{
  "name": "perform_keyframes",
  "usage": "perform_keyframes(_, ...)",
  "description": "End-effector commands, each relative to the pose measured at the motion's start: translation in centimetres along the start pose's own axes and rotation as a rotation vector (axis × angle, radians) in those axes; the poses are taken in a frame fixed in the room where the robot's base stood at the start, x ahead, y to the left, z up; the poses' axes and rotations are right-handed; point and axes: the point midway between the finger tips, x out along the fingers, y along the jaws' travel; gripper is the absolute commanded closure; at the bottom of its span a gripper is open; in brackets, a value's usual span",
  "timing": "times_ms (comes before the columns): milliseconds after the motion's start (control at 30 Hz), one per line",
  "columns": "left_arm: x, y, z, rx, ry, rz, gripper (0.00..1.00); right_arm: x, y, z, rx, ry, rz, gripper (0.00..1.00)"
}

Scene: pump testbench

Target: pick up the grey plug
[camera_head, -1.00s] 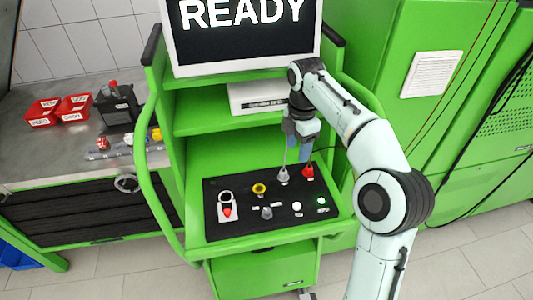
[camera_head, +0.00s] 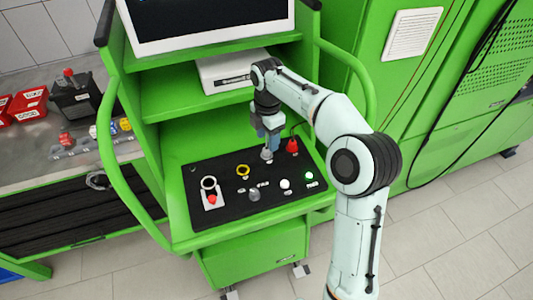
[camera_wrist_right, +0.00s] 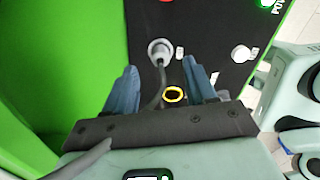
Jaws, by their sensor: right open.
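The grey plug (camera_head: 267,154) stands upright on the black panel (camera_head: 230,190), between a red plug and a yellow ring. In the right wrist view the grey plug (camera_wrist_right: 160,48) shows as a round light-grey head with a grey cable running from it towards the gripper. My right gripper (camera_head: 268,134) is just above the plug in the head view. In the wrist view its two blue fingers (camera_wrist_right: 162,76) are apart, with the cable between them and the plug's head just beyond the tips. Nothing is held. My left gripper is out of view.
The red plug (camera_head: 292,146) stands close to the right of the grey one. The yellow ring (camera_head: 243,170), a grey knob (camera_head: 254,194), a white button (camera_head: 285,184) and a red button (camera_head: 212,199) share the panel. A shelf with a white box (camera_head: 225,72) is above.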

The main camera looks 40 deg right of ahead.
Motion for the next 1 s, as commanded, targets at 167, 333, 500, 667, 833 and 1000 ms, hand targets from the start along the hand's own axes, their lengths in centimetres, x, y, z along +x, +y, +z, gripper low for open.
perform_keyframes(167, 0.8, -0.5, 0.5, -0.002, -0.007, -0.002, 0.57, 3.0, -0.1, -0.3, 0.0, 0.0, -0.005, 0.44)
perform_keyframes(333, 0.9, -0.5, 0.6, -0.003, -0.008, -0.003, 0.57, 3.9, 0.0, -0.3, 0.0, 0.0, -0.002, 0.44)
perform_keyframes(500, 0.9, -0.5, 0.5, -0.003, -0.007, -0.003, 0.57, 3.8, 0.0, -0.3, 0.0, 0.0, -0.001, 0.44)
perform_keyframes(667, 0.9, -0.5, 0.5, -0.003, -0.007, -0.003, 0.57, 3.8, 0.0, -0.3, 0.0, 0.0, -0.001, 0.93)
perform_keyframes(833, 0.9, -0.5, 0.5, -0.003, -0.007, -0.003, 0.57, 3.8, 0.0, -0.3, 0.0, 0.0, -0.001, 0.97)
perform_keyframes(1000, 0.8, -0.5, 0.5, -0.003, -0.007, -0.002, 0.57, 3.6, 0.0, -0.3, 0.0, 0.0, 0.0, 0.97)
